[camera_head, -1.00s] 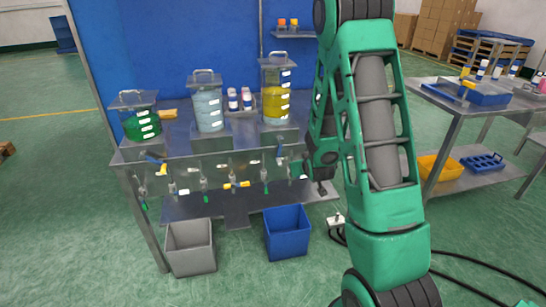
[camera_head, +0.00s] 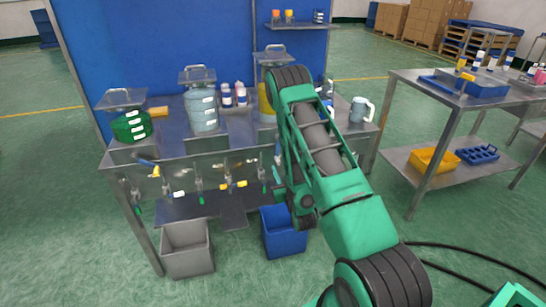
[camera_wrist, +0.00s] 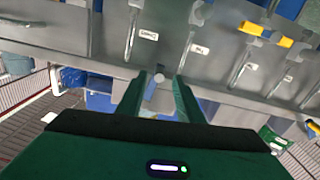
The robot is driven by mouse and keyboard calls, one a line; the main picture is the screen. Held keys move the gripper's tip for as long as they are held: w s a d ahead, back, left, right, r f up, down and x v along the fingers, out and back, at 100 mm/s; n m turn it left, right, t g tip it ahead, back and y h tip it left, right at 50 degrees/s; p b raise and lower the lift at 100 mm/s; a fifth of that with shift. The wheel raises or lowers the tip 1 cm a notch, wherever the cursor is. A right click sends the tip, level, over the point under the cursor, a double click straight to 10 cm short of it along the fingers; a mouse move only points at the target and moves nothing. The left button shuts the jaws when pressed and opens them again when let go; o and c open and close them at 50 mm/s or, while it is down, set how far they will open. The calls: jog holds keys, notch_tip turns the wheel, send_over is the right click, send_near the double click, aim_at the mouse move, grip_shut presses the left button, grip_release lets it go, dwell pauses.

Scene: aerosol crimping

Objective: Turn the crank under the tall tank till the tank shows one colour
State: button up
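The tall tank (camera_head: 266,102) stands at the right of the tanks on the bench. My arm hides much of it; yellow shows at its left side below a paler upper part. A metal panel with hanging rods and taps (camera_head: 262,168) runs under the tanks. I cannot tell which part is the crank. My gripper (camera_wrist: 160,82) is open in the wrist view, its two green fingers apart before the panel. A small pale round knob (camera_wrist: 158,77) shows between the fingertips; contact is unclear. The gripper's fingers are hidden in the head view.
A green tank (camera_head: 130,127) and a pale blue tank (camera_head: 202,110) stand to the left. A yellow handle (camera_wrist: 264,35) is on the panel at upper right. A grey bin (camera_head: 187,250) and blue bin (camera_head: 282,235) stand below. A white mug (camera_head: 360,110) stands at the right.

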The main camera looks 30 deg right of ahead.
aim_at(275, 155)
jog(key=x, duration=1)
jog(key=shift+w, duration=0.1)
grip_shut()
jog(key=shift+w+a+r+m, duration=0.1)
jog(key=shift+w+a+m, duration=0.1)
jog(key=shift+a+m, duration=0.5)
